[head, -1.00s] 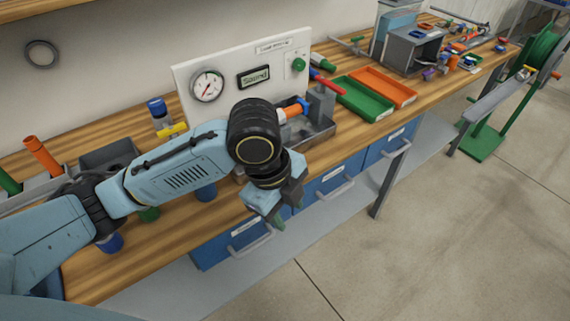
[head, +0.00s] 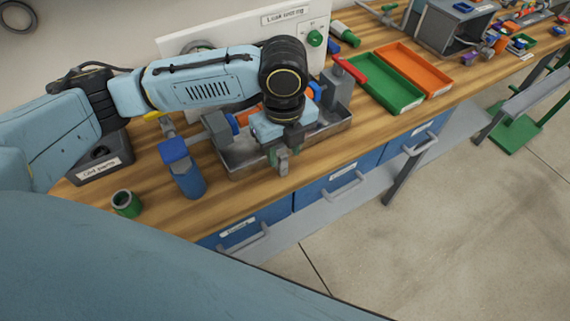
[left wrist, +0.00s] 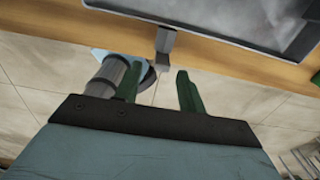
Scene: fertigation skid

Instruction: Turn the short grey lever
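A short grey lever (head: 283,161) appears to hang at the front side of the metal tray (head: 240,172). In the left wrist view, a grey lever-like piece (left wrist: 165,41) sticks out from the tray's edge. My left gripper (head: 283,152) is over the tray's front side, close to the lever. In the left wrist view its two green fingers (left wrist: 158,84) are apart with nothing between them, and the grey piece lies just beyond their tips, roughly in line with the gap. Whether they touch it cannot be told. My right gripper is not in view.
A blue-capped bottle (head: 183,170) and a green cup (head: 126,203) stand left of the tray. A clamp fixture with a red handle (head: 350,70) stands at its right end. Green (head: 391,86) and orange (head: 420,72) trays lie farther right. Blue drawers (head: 335,184) are below the bench edge.

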